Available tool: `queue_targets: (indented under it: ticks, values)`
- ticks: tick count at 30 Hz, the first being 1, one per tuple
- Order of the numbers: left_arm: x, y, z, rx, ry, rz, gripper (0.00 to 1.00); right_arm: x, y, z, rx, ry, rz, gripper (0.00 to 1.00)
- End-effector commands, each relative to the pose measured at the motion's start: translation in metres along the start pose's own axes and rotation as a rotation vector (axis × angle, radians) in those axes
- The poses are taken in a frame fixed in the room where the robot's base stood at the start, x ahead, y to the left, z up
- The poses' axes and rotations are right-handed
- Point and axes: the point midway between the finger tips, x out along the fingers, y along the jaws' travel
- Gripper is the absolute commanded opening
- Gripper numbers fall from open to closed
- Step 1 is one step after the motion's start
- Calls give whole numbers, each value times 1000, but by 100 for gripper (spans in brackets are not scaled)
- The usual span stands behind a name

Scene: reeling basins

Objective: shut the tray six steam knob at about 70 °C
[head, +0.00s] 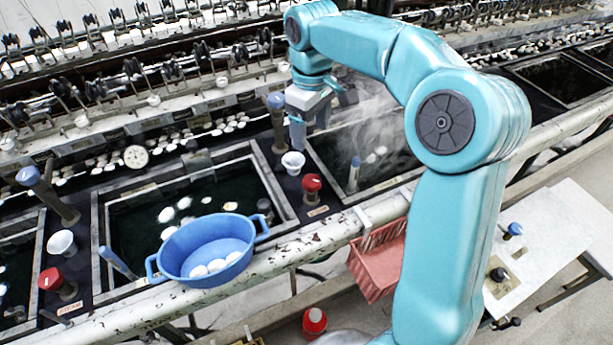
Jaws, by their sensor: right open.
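A red steam knob (312,187) stands on the dark strip between two basins. Another red knob (52,281) stands at the lower left beside a STEAM label. I cannot read which one belongs to tray six. Steam rises over the dark basin (340,175) on the right. A round white dial (136,157) sits behind the middle basin; its reading is too small to tell. My right gripper (310,138) is open and empty, pointing down above and behind the nearer-to-centre red knob, apart from it. My left gripper is out of view.
A white cup (293,162) and a blue-topped lever (279,125) stand close to my right gripper. A blue bowl (205,240) with white cocoons rests on the front rail. A pink basket (375,265) hangs from the rail. Reeling machinery lines the back.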

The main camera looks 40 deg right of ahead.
Motion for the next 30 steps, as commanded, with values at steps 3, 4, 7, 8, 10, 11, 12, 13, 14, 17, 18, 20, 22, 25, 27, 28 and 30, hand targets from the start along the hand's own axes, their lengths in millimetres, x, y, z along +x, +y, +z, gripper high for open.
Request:
queue_targets:
  ticks: [3,4,7,8,10,11,12,13,14,17,18,20,22,25,27,28,30]
  values:
    - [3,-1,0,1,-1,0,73,25,-1,4,1,-6,-2,73]
    - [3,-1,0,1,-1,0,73,32,-1,4,0,-5,-2,73]
    - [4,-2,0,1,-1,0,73,56,-1,5,1,-6,-3,73]
    - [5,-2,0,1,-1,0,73,63,-2,5,1,-5,-3,73]
    - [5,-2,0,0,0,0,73,80,-2,5,1,-5,-3,73]
    - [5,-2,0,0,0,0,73,87,-2,5,1,-6,-3,73]
    - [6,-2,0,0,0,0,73,96,-2,5,2,-5,-3,73]
    - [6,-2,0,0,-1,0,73,103,-2,5,1,-5,-3,73]
    - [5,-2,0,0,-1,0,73,109,-2,4,1,-5,-2,73]
    - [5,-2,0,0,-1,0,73,127,-2,4,1,-4,-3,73]
    - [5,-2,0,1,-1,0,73,133,-2,3,1,-3,-2,73]
    - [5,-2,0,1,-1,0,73,140,-2,2,2,-2,-2,73]
    - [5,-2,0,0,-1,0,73,146,-2,2,2,-2,-1,73]
    - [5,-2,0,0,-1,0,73,151,-2,0,1,0,-1,73]
    - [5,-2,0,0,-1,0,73,152,-2,0,1,0,0,73]
    - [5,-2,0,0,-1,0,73,152,-2,0,1,0,0,73]
    - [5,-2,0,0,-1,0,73,152,-2,0,1,0,0,73]
